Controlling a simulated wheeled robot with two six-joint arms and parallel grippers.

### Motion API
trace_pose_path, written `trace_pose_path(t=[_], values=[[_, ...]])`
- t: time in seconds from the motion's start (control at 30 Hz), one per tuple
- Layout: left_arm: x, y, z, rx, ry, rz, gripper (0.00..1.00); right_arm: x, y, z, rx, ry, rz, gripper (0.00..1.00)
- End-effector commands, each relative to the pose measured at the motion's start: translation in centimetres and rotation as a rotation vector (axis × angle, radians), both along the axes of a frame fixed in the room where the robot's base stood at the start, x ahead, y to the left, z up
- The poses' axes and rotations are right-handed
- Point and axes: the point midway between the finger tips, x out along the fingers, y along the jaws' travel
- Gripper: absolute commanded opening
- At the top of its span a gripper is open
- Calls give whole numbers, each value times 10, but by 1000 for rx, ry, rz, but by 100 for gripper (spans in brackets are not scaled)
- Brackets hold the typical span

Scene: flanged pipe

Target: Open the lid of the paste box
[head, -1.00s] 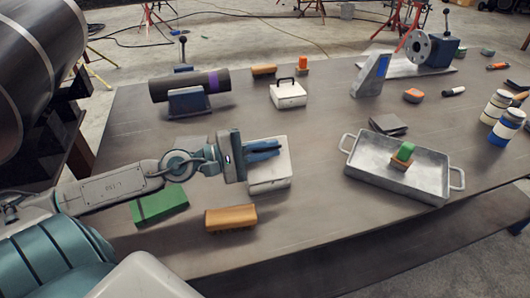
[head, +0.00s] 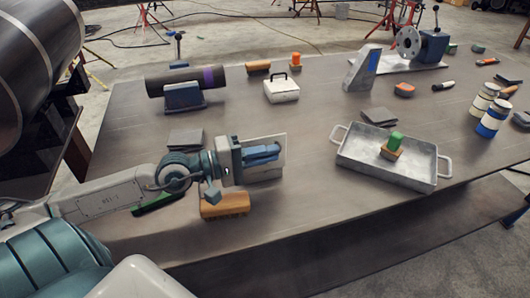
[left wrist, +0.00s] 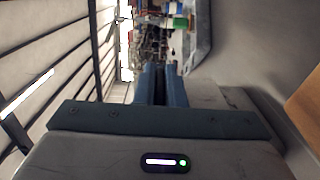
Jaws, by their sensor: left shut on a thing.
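The paste box (head: 266,175) is a pale grey-white box left of the metal tray in the head view. Its flat lid (head: 279,142) shows behind and around my left fingers; how far it is raised I cannot tell. My left gripper (head: 264,153) comes in from the left, level with the lid, and is shut on it. The fingers hide the exact grip. In the left wrist view the two blue fingers (left wrist: 162,85) are close together with a dark gap. My right gripper is not in view.
A wooden brush (head: 224,206) and a green box (head: 155,204) lie under my left arm. A metal tray (head: 345,158) with a green-handled stamp-like block (head: 392,148) stands right. A white handled box (head: 282,90) and a pipe on a cradle (head: 184,98) stand behind.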

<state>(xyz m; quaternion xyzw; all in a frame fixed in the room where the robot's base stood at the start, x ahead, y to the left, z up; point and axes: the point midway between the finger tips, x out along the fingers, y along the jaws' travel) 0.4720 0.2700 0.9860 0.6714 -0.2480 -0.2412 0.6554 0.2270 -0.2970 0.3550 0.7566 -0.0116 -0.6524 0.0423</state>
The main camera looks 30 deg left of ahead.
Motion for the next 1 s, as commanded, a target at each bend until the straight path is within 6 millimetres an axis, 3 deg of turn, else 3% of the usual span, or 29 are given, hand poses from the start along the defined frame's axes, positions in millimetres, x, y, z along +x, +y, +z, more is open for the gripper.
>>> trace_pose_path(t=[0.43, 0.47, 0.5, 0.57, 1.0], values=[[0, 0, -1, 0, 1, 0, 0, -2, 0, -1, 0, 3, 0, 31], [0, 0, -1, 0, 1, 0, 15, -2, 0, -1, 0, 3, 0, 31], [0, 0, -1, 0, 1, 0, 23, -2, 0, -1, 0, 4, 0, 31], [0, 0, -1, -1, 2, 0, 31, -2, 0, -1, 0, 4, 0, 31], [-3, 3, -1, 4, 5, 2, 31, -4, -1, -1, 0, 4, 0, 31]])
